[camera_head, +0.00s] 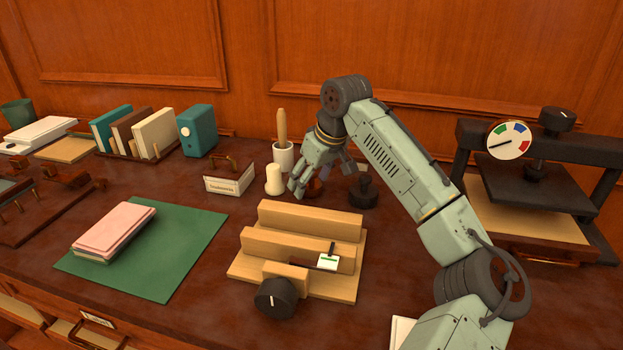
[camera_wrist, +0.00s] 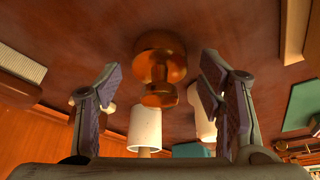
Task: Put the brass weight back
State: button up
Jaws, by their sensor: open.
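The brass weight (camera_wrist: 160,62), a rounded knobbed piece, stands on the dark tabletop in the wrist view, centred between the fingers with a gap on both sides. In the head view only a small brown part of it (camera_head: 316,187) shows beside the fingers; the rest is hidden. My gripper (camera_head: 308,185) is open and low over the table behind the wooden stepped block. Its two fingers, also in the wrist view (camera_wrist: 158,80), are spread wide and hold nothing.
A cream knobbed piece (camera_head: 273,180) and a white cup with a wooden handle (camera_head: 284,158) stand close left of my gripper. A dark knobbed weight (camera_head: 363,191) is close right. The stepped wooden block (camera_head: 345,288) is in front; a black press (camera_head: 540,185) stands right.

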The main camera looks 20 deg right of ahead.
jog(key=b+v, duration=0.1)
jog(key=v, duration=1.1)
